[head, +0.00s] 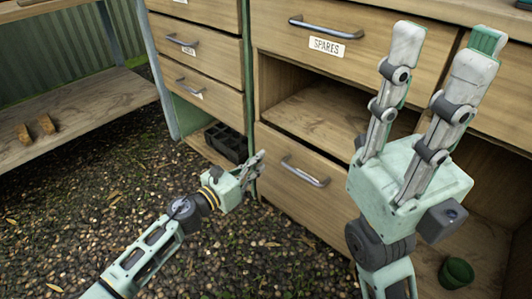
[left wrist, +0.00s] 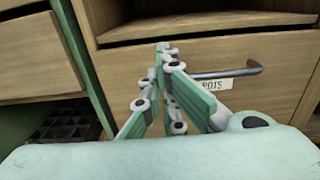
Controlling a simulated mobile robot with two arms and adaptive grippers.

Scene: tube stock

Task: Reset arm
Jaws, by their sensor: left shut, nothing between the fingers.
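My left gripper (head: 257,160) is in front of the wooden cabinet, near the drawer labelled POTS (left wrist: 213,85), whose grey handle (head: 306,171) is to its right in the head view. In the left wrist view, the left gripper's fingers (left wrist: 163,47) are together at the tips, with nothing between them. My right gripper (head: 447,45) points upward at the right of the head view, large and near the camera. Its two fingers stand apart and hold nothing.
The SPARES drawer (head: 342,50) is shut above an open shelf space (head: 300,112). A black cell tray (head: 226,143) sits in a low compartment. A green pot (head: 456,272) is at lower right. Brown blocks (head: 46,124) lie on the left bench shelf (head: 85,118). The gravel floor (head: 90,200) is clear.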

